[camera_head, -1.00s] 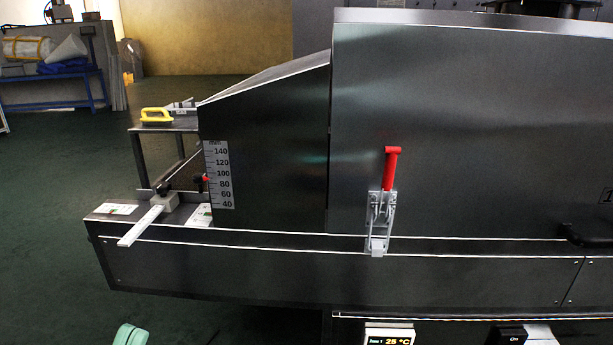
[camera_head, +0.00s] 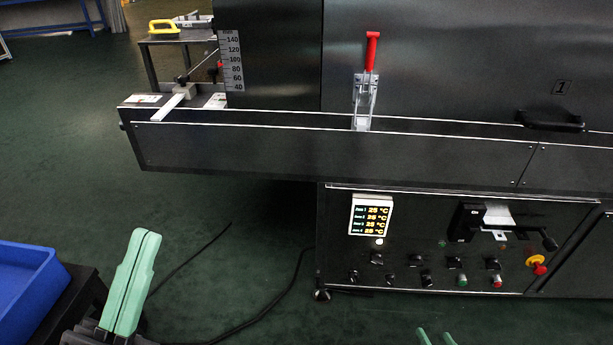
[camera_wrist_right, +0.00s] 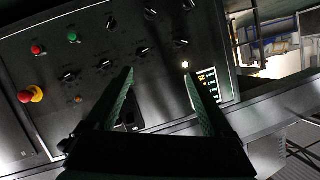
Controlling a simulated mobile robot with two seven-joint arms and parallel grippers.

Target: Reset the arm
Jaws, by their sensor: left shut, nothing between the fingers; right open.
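My left gripper (camera_head: 134,282) shows at the lower left of the head view, its green fingers together and empty, in the air over the floor beside a blue bin. My right gripper shows only as green fingertips (camera_head: 434,338) at the bottom edge of the head view. In the right wrist view my right gripper (camera_wrist_right: 160,82) has its two dark green fingers spread wide with nothing between them. It faces the dryer's control panel (camera_wrist_right: 110,40); I cannot tell the exact distance.
The tunnel dryer (camera_head: 430,60) fills the back, with a red-handled latch (camera_head: 371,52), a black handle (camera_head: 549,121), a temperature display (camera_head: 370,219) and a red emergency button (camera_head: 540,268). The blue bin (camera_head: 30,285) stands at left. Black cables cross the otherwise clear floor.

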